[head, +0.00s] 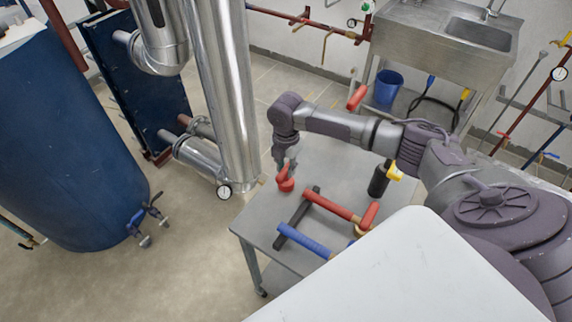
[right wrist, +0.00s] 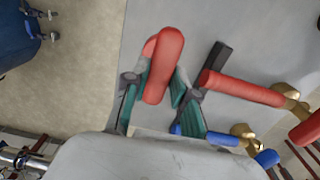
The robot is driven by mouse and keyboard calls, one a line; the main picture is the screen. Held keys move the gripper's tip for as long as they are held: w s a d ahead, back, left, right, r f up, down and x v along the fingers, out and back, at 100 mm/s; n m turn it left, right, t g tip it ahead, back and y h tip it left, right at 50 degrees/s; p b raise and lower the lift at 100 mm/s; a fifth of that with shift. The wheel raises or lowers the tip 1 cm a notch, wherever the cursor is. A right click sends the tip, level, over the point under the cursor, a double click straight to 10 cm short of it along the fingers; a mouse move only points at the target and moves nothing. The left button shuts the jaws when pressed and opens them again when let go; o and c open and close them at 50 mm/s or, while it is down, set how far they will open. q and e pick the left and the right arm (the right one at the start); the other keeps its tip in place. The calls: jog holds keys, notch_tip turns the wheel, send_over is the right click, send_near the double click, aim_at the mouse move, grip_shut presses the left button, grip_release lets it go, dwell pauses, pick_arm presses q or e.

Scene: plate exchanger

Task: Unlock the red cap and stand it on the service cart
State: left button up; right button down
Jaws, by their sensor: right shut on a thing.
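My right gripper (head: 286,168) points down over the left part of the grey service cart (head: 262,222) in the head view. It is shut on the red cap (head: 285,184). In the right wrist view the red cap (right wrist: 164,62) shows as a long rounded red grip with a rounder red part behind it, between the teal-padded fingers of the right gripper (right wrist: 157,86). The cap is at or just above the cart top; I cannot tell whether it touches. My left gripper is not in view.
Beside the cap on the cart lie a black bar (head: 297,215), a red-handled valve piece (head: 328,205) and a blue-handled piece (head: 305,240). A black bottle with a yellow top (head: 378,182) stands farther right. The steel pipe (head: 228,90) rises left of the cart.

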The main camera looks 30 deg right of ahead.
jog(key=shift+f, duration=0.25)
jog(key=c, duration=0.8)
grip_release()
jog(key=shift+c, duration=0.2)
jog(key=shift+r, duration=0.1)
notch_tip(320, 180, up, 12)
